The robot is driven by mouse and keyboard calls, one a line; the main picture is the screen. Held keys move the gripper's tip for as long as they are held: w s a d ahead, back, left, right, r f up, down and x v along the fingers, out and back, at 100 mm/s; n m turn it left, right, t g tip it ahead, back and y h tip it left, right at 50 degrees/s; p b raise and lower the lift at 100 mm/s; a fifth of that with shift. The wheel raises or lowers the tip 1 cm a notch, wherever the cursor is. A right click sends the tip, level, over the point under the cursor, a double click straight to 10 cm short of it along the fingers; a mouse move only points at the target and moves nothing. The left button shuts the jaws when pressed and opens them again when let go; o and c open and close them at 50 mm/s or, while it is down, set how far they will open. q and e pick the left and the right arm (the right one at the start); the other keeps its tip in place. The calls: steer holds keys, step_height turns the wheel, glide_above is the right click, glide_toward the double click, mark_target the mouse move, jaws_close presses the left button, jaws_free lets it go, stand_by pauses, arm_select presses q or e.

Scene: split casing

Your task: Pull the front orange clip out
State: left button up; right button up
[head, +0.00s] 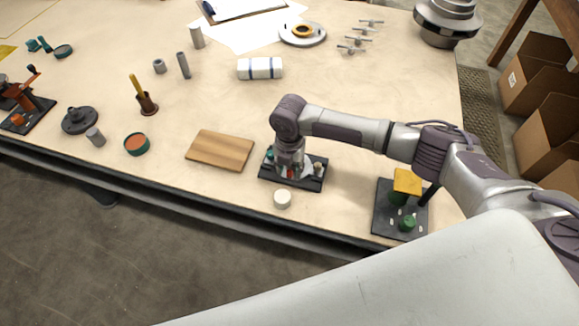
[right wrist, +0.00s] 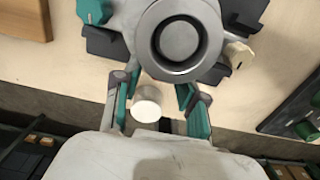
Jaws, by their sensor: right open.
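The split casing stands on a dark base plate (head: 306,184) near the table's front edge. No orange clip shows in the right wrist view. My right gripper (head: 292,168) is at the casing, largely hidden by its own wrist. Its teal-padded fingers (right wrist: 158,92) are apart, with nothing seen held. My left gripper is out of view.
A white round piece (head: 282,198) lies in front of the plate, near the table edge; it also shows in the right wrist view (right wrist: 146,103). A wooden board (head: 220,151) lies to the left. A dark plate with a yellow-topped fixture (head: 407,182) stands to the right.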

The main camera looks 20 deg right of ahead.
steer(key=shift+f, duration=0.2)
jaws_close()
stand_by(0.3)
